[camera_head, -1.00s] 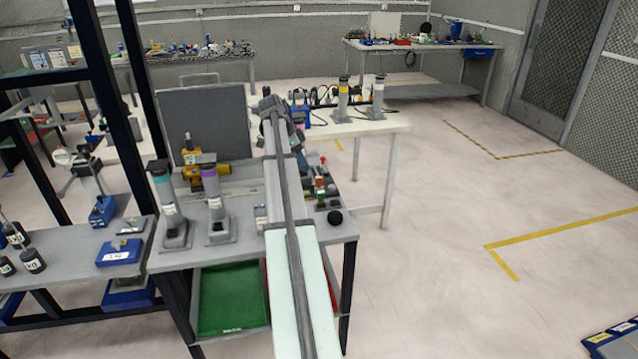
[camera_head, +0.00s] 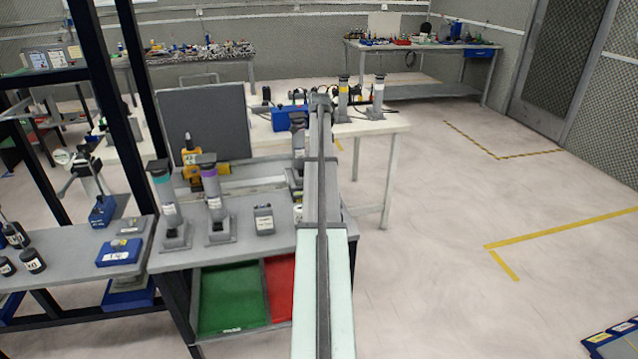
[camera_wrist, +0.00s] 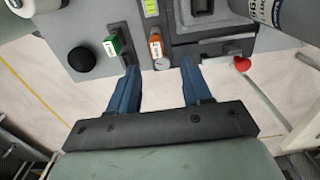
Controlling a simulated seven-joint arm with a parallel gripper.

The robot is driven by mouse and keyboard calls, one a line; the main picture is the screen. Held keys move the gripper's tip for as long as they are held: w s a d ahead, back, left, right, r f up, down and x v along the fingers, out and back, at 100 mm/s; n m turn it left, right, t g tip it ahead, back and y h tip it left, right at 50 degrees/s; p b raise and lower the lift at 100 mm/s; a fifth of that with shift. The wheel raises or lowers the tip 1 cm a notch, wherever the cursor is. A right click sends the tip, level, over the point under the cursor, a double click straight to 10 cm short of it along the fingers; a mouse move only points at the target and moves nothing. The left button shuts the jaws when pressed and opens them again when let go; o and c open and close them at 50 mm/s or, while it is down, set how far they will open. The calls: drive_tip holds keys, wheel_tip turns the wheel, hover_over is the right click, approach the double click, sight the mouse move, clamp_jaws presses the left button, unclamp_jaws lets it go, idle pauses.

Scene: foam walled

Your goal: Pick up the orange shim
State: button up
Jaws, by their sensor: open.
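The orange shim (camera_wrist: 156,46) shows in the wrist view as a small upright block with a white label, above a round pale end, near the edge of the grey bench top. My gripper (camera_wrist: 158,68) is open and empty, with its two blue fingers apart. In the picture the shim lies between and just beyond the fingertips; I cannot tell the height gap. A green labelled block (camera_wrist: 113,46) stands to the left of the shim, near the left fingertip. In the head view my arm hides the shim and the fingers.
A black ball (camera_wrist: 82,60) sits left of the green block. A red knob (camera_wrist: 243,63) is to the right. In the head view, teal-banded (camera_head: 164,195) and purple-banded (camera_head: 212,190) cylinders and a small grey box (camera_head: 264,219) stand on the bench. Green (camera_head: 228,297) and red (camera_head: 281,290) bins are below.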

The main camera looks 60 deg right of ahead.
wheel_tip(320, 180, down, 3)
drive_tip(key=shift+r, duration=0.1)
drive_tip(key=shift+a+f, duration=0.15)
drive_tip(key=shift+f, duration=1.15)
drive_tip(key=shift+a+f, duration=0.15)
drive_tip(key=shift+f, duration=1.1)
clamp_jaws()
